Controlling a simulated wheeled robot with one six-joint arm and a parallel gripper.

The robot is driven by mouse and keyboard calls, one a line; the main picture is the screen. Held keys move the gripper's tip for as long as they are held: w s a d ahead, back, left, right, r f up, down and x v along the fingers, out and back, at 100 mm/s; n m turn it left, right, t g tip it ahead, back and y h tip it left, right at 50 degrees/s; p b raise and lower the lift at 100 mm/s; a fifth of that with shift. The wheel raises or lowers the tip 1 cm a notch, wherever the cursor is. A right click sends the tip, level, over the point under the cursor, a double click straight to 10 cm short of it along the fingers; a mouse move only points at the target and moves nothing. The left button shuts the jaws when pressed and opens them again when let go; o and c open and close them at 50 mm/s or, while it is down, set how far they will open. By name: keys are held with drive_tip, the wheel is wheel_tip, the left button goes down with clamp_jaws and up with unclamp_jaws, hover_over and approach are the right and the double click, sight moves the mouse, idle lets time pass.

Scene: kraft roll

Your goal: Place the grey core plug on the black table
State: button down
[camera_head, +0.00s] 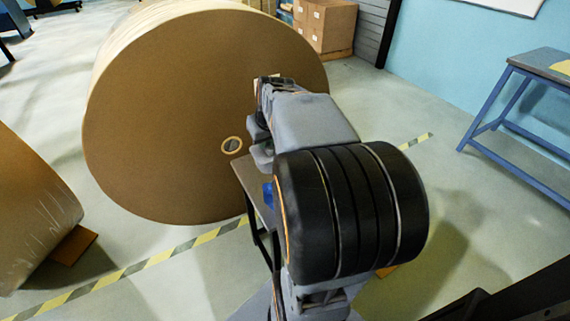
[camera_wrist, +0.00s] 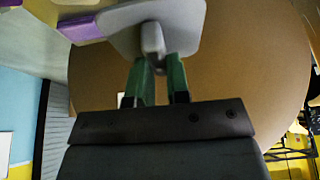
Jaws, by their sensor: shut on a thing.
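In the wrist view my gripper (camera_wrist: 160,80) has its green fingers closed on the stub of the grey core plug (camera_wrist: 185,18). The plug's wide grey plate lies beyond the fingertips. In the head view my gripper (camera_head: 257,132) is at the far end of my arm, partly hidden by it, with a grey part that looks like the plug (camera_head: 262,156) below it. The small dark table (camera_head: 243,170) has a grey-brown top and black legs. It stands under and just beyond my arm, which hides much of it. Whether the plug touches the tabletop cannot be told.
A huge brown kraft roll (camera_head: 170,110) stands behind the table, its ringed core hole (camera_head: 231,145) left of my gripper. A blue object (camera_head: 268,194) shows at the table. Another roll (camera_head: 30,215) lies left. A blue-legged bench (camera_head: 520,90) stands right.

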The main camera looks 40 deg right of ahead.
drive_tip(key=w+d+f+b, duration=0.1)
drive_tip(key=w+d+f, duration=0.2)
drive_tip(key=w+f, duration=0.3)
drive_tip(key=w+d+f+b, duration=0.1)
drive_tip(key=w+d+f, duration=0.2)
drive_tip(key=w+f, duration=0.3)
drive_tip(key=shift+w+f, duration=0.15)
drive_tip(key=shift+f, duration=0.25)
